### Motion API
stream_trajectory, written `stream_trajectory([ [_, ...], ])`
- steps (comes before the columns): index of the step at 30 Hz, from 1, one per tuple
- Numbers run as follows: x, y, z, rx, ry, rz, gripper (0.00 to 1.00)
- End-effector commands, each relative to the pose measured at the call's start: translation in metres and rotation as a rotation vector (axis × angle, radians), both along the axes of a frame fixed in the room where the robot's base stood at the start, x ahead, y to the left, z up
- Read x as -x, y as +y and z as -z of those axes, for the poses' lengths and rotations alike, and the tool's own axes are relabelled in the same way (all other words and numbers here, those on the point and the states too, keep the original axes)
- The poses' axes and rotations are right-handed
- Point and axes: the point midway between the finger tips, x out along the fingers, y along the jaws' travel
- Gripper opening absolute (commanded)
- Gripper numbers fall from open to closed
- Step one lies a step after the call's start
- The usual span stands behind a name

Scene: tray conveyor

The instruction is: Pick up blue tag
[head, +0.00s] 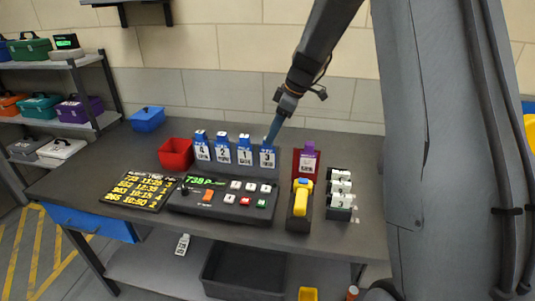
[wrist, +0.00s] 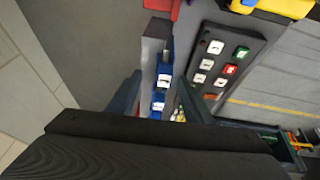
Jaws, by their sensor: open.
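Several blue-topped tags with white number labels stand in a row in a dark rack (head: 238,171) on the table. From left to right they are tag 4 (head: 202,150), tag 2 (head: 222,152), tag 1 (head: 244,153) and tag 3 (head: 267,158). My gripper (head: 272,137) reaches down at the top of tag 3. In the wrist view my open gripper (wrist: 162,100) has its fingers on either side of the row, with blue tags (wrist: 163,80) showing between them. I cannot tell whether a finger touches a tag. The lower parts are hidden by my wrist.
A purple-topped tag (head: 308,152) stands in a red holder right of the row. A red bin (head: 175,154) is at the left. A button console (head: 225,199), a yellow scanner (head: 300,200) and a display board (head: 140,187) lie in front. A blue bin (head: 147,118) stands behind.

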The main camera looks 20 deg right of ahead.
Motion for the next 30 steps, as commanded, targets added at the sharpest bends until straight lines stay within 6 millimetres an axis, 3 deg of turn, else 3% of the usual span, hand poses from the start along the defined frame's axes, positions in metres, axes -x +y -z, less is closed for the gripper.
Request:
stream_trajectory([
  [10, -0.004, 0.016, 0.038, 0.0, 0.002, -0.001, 0.46],
  [20, -0.006, 0.017, 0.044, 0.001, 0.001, 0.001, 0.46],
  [27, -0.006, 0.017, 0.044, 0.001, 0.001, 0.001, 0.06],
  [30, -0.006, 0.017, 0.044, 0.001, 0.001, 0.001, 0.01],
])
